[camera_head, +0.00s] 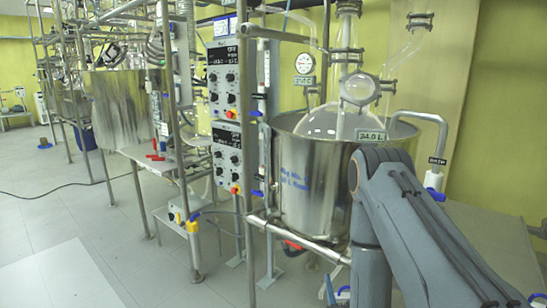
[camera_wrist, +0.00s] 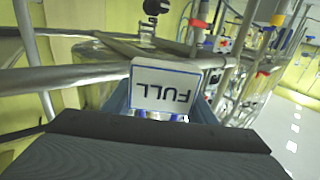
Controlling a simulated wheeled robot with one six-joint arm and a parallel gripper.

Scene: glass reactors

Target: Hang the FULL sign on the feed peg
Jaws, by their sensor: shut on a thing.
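The FULL sign (camera_wrist: 165,88) is a white plate with a blue border and dark letters, upside down in the wrist view. My gripper (camera_wrist: 163,108) is shut on it, with blue-grey finger parts showing at both sides of its lower part. The sign is held up near metal rails and tubes; I cannot tell that it touches any of them. I cannot make out a peg marked feed in either view. In the head view my arm hides part of the right side, and I cannot make out the sign there.
A steel bath (camera_head: 320,165) with a glass vessel (camera_head: 335,122) stands in a pipe frame (camera_head: 176,120). Control boxes (camera_head: 226,80) are mounted left of it. A second steel bath (camera_head: 122,105) stands farther left. The floor (camera_head: 70,270) at front left is clear.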

